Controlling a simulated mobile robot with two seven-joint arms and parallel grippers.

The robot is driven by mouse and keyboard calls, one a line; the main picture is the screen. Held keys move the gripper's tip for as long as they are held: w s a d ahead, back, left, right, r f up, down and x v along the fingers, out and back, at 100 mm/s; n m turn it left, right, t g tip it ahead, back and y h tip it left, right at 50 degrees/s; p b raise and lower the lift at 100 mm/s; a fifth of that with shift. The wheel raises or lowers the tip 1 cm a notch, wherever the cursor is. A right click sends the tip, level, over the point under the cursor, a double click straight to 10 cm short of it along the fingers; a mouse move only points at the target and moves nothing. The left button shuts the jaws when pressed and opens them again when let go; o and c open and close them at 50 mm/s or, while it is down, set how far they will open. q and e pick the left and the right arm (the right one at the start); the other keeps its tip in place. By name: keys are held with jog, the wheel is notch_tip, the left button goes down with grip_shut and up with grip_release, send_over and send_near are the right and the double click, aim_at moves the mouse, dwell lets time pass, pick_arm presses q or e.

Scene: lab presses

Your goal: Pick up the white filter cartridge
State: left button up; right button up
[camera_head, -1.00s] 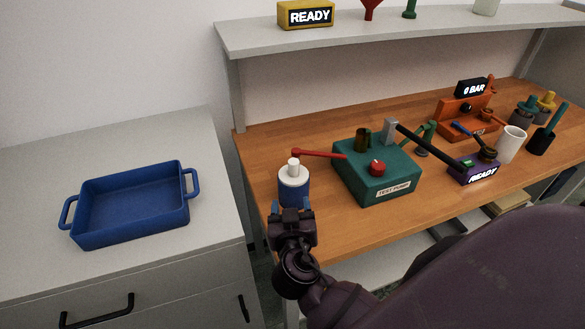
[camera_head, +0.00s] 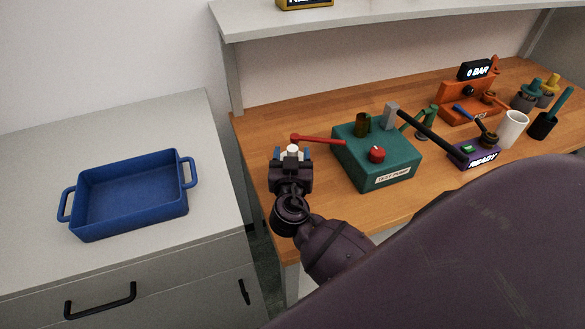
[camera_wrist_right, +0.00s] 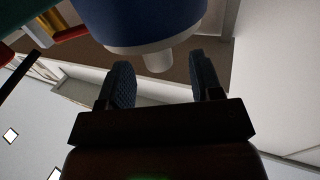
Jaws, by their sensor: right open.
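The white filter cartridge (camera_head: 292,150) shows only as a white top above my right gripper in the head view; the gripper hides the rest. In the right wrist view it appears inverted: a white knob (camera_wrist_right: 157,60) and white rim on a wide blue body (camera_wrist_right: 140,20). My right gripper (camera_head: 292,156) is open, in front of it at the bench's left end. In the wrist view its two blue fingers (camera_wrist_right: 161,66) lie on either side of the knob in the picture, with nothing gripped. I cannot tell how deep they reach. My left gripper is out of view.
A green test pump (camera_head: 377,153) with a red lever (camera_head: 318,139) stands close right of the cartridge. A blue tray (camera_head: 130,195) sits on the left grey cabinet. A purple READY unit (camera_head: 479,157), white cup (camera_head: 514,129) and orange device (camera_head: 470,105) stand further right.

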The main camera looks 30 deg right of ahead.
aim_at(293, 146)
jog(key=shift+f+p+x, duration=0.2)
jog(key=shift+p+x, duration=0.4)
jog(key=shift+x, duration=1.6)
jog(key=shift+s, duration=0.1)
grip_shut()
